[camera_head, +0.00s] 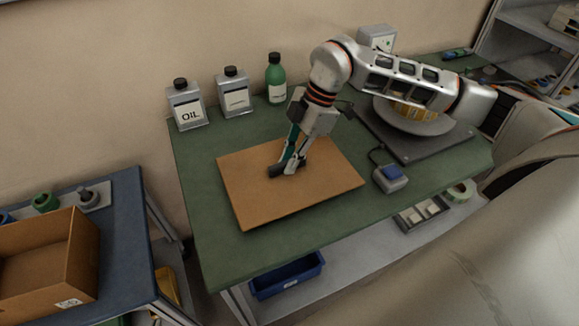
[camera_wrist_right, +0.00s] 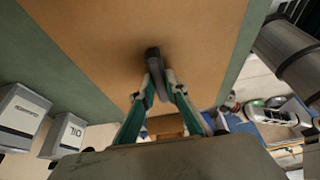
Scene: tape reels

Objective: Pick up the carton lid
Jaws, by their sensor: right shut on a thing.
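The carton lid (camera_head: 240,195) is a flat brown board at the left part of the green bench top, with a small dark handle (camera_head: 277,171) near its middle. It looks level and flat on the bench; I cannot tell whether there is a slight gap. My right gripper (camera_head: 290,165) reaches down from above and is shut on the handle. In the right wrist view the lid (camera_wrist_right: 95,40) fills the upper middle, and the fingertips of my right gripper (camera_wrist_right: 158,85) close on the dark handle (camera_wrist_right: 152,58).
An open carton (camera_head: 80,265) stands on the blue table at left, across a gap. A grey box with a blue top (camera_head: 390,178) sits right of the lid.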

